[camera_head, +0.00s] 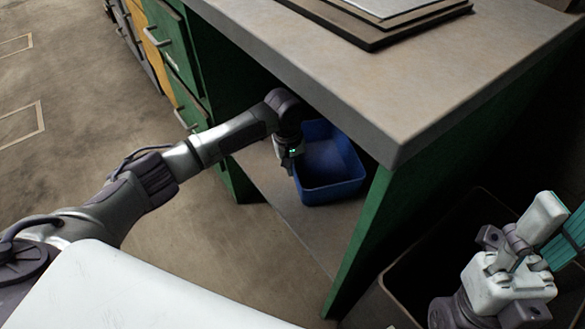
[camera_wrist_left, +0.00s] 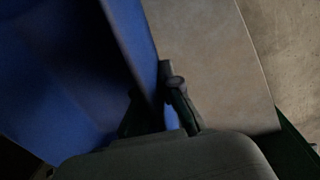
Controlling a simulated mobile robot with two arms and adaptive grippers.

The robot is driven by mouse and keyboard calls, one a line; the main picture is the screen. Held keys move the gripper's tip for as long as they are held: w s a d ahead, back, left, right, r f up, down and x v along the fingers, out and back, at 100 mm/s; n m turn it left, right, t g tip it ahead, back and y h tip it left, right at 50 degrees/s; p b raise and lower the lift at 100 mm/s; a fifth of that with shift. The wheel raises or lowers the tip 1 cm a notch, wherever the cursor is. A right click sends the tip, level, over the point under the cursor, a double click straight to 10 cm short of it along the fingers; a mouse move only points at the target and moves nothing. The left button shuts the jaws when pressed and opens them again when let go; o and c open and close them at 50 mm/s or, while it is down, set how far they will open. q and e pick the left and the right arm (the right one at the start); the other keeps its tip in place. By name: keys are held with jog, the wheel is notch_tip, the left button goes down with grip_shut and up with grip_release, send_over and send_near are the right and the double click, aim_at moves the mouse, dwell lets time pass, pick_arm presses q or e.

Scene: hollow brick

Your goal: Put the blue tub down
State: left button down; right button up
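The blue tub (camera_head: 335,188) is upright under the workbench, over its low shelf, in the head view. I cannot tell for sure whether its base touches the shelf. My left gripper (camera_head: 289,160) is at the tub's left wall, below the bench top. In the left wrist view the tub (camera_wrist_left: 62,85) fills the left side. Its wall passes between the fingers of the left gripper (camera_wrist_left: 162,112), one inside and one outside, and they look closed on it. The fingertips are hidden in the head view.
The bench top (camera_head: 400,85) overhangs the tub and left arm, with flat boards (camera_head: 390,20) on it. Green drawers (camera_head: 178,60) stand to the left and a green side panel (camera_head: 358,238) to the right. Bare shelf (camera_head: 300,222) shows in front of the tub.

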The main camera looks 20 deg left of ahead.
pick_arm(q)
jog(key=c, duration=1.3)
grip_release()
